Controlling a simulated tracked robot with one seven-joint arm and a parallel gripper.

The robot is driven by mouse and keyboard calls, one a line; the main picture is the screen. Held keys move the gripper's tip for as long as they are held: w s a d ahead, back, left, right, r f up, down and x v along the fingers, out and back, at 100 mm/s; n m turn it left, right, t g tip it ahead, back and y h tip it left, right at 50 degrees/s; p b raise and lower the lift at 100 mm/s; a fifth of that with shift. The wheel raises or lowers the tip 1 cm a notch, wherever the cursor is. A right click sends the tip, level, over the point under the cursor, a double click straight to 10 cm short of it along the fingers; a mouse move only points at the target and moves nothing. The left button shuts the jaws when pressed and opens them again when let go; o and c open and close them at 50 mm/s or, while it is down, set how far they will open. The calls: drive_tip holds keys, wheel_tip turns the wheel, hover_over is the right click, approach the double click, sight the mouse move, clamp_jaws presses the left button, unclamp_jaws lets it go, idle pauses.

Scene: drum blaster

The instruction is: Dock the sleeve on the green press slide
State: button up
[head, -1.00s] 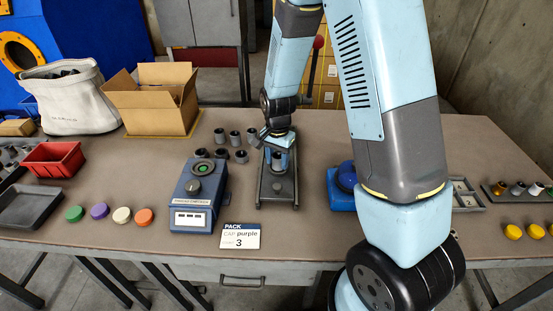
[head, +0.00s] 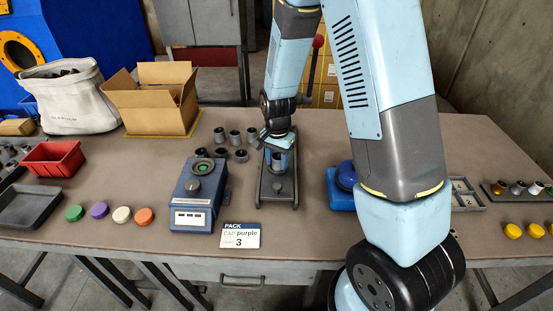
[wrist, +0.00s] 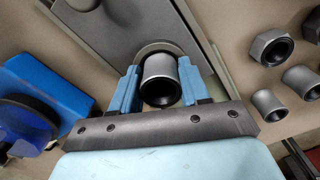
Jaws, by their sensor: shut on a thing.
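My gripper (head: 279,152) is shut on a grey sleeve with a dark bore. In the wrist view the sleeve (wrist: 160,79) sits between my two blue fingers (wrist: 159,88). They are over the far part of the grey press slide (head: 277,192), a flat plate with a round knob, lying lengthwise on the table. The wrist view shows the slide's plate (wrist: 105,42) and a round disc directly behind the sleeve. The slide looks grey, with little green visible. I cannot tell whether the sleeve touches the disc or is seated on it.
Several loose sleeves (head: 235,137) stand left of the slide. A blue device (head: 194,197) with a green-lit top is also left. A blue box with a round button (head: 344,180) stands right. A PACK card (head: 240,236) lies in front.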

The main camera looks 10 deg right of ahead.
drive_tip(key=shift+f, duration=0.15)
drive_tip(key=o, duration=1)
drive_tip(key=shift+c, duration=0.2)
wheel_tip(320, 180, up, 11)
idle(0.7)
drive_tip(key=s+d+r+n+t, duration=0.15)
drive_tip(key=s+d+r, duration=0.25)
drive_tip(key=r, duration=0.4)
drive_tip(key=s+d+r+n+t, duration=0.1)
drive_tip(key=s+d+r+n, duration=0.1)
drive_tip(key=s+d+r, duration=0.45)
drive_tip(key=s+d+r+n+t, duration=0.2)
drive_tip(key=s+r, duration=0.6)
drive_tip(key=s, duration=0.4)
drive_tip(key=shift+r+n+t, duration=0.15)
drive_tip(key=shift+n+t, duration=0.4)
drive_tip(key=shift+n, duration=0.5)
